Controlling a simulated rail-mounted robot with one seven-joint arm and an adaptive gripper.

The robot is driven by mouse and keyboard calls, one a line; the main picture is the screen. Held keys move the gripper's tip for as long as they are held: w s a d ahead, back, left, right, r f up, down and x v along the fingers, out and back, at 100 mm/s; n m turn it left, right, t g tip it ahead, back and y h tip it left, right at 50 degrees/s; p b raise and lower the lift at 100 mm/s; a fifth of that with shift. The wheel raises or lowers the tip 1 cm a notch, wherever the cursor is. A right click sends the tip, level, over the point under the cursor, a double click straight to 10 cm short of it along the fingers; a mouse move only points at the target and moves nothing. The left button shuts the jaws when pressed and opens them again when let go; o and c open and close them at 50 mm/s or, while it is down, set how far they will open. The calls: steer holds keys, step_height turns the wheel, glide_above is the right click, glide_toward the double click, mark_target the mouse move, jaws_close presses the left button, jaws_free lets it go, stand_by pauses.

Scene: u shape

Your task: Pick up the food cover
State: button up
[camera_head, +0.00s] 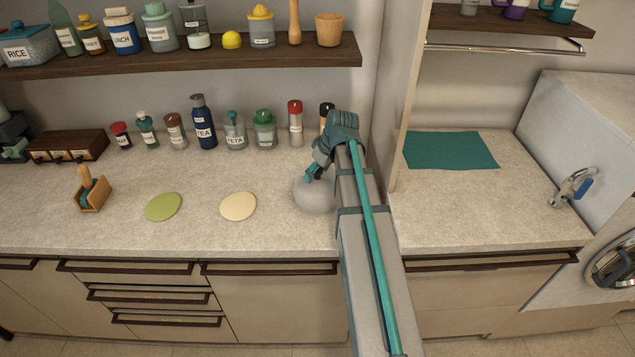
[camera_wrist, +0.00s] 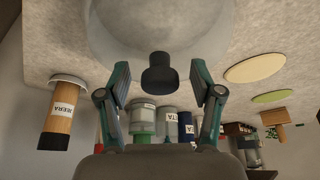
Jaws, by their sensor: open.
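The food cover (camera_head: 313,198) is a pale grey, see-through dome on the counter, partly hidden by my arm in the head view. In the wrist view the dome (camera_wrist: 150,32) fills the top middle, and its dark knob (camera_wrist: 158,76) points toward my gripper. My gripper (camera_head: 314,172) is at the top of the cover. In the wrist view my gripper (camera_wrist: 159,68) is open, with one finger on each side of the knob and visible gaps between. Whether the cover holds anything underneath cannot be told.
A cream disc (camera_head: 238,206) and a green disc (camera_head: 164,207) lie left of the cover. Jars and bottles, including a dark blue bottle (camera_head: 203,122), line the wall behind. A tall panel (camera_head: 401,100) rises at the right.

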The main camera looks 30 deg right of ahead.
jaws_close()
steer(key=shift+r, duration=0.1)
stand_by(0.4)
